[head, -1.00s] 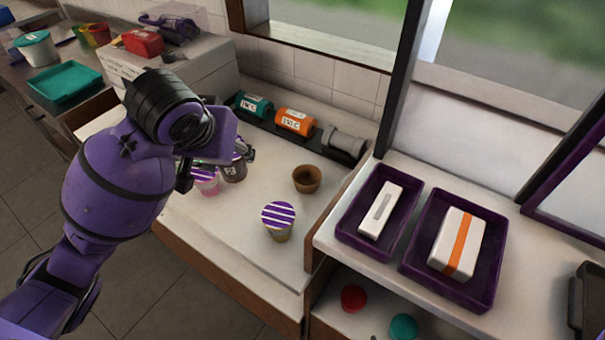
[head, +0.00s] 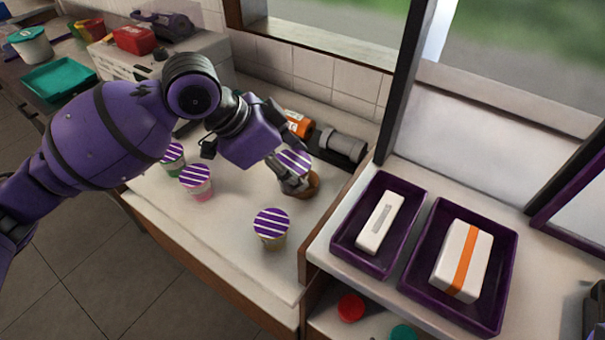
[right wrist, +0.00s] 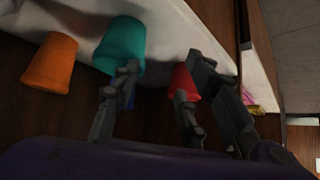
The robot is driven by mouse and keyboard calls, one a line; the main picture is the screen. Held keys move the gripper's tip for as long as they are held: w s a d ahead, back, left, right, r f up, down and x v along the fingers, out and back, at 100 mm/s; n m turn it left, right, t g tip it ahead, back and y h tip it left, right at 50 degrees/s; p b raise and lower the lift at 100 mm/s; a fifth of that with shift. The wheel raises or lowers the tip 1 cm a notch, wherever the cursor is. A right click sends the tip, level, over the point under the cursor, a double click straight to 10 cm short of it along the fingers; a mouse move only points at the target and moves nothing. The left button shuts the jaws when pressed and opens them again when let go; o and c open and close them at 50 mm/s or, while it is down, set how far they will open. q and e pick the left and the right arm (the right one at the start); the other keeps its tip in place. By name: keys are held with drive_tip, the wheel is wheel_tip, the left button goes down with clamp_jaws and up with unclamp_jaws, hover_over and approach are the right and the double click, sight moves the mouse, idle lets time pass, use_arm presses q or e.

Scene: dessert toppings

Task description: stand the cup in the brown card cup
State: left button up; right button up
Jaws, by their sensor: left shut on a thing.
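The cup (head: 293,160) has a purple-and-white striped lid. My left gripper (head: 290,180) is shut on it, at the brown card cup (head: 314,187) on the white counter. The held cup's body is mostly hidden by the fingers. The brown card cup is partly covered by the gripper and held cup, so I cannot tell whether the held cup is inside it or just above it. My right gripper (right wrist: 160,88) shows in the right wrist view with its fingers apart and nothing between them.
Other striped-lid cups stand on the counter: a front one (head: 270,230), a pink one (head: 197,182) and a green one (head: 172,155). A rack with an orange roll (head: 298,124) lies behind. Purple trays (head: 347,245) sit right. Teal (right wrist: 121,45) and red (right wrist: 183,82) cups are below.

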drive_tip(key=shift+d+f+b, duration=0.2)
drive_tip(key=shift+d+b, duration=0.1)
drive_tip(key=shift+d, duration=0.05)
drive_tip(key=shift+s+d+f, duration=0.1)
drive_tip(key=shift+s+f, duration=0.05)
drive_tip(key=shift+f, duration=0.05)
use_arm(q)
drive_tip(key=w+f, duration=0.2)
drive_tip(key=f, duration=0.1)
drive_tip(key=w+d+f, duration=0.1)
drive_tip(key=w+f, duration=0.2)
drive_tip(key=w+d+f, duration=0.1)
drive_tip(key=w+f, duration=0.2)
drive_tip(key=f, duration=0.1)
drive_tip(key=shift+d, duration=0.1)
use_arm(e)
drive_tip(key=shift+s+f, duration=0.15)
use_arm(q)
drive_tip(key=shift+s+f, duration=0.15)
drive_tip(key=shift+f, duration=0.2)
use_arm(e)
drive_tip(key=shift+a, duration=0.35)
use_arm(q)
drive_tip(key=o, duration=1.3)
drive_tip(key=shift+r, duration=0.1)
drive_tip(key=shift+r, duration=0.15)
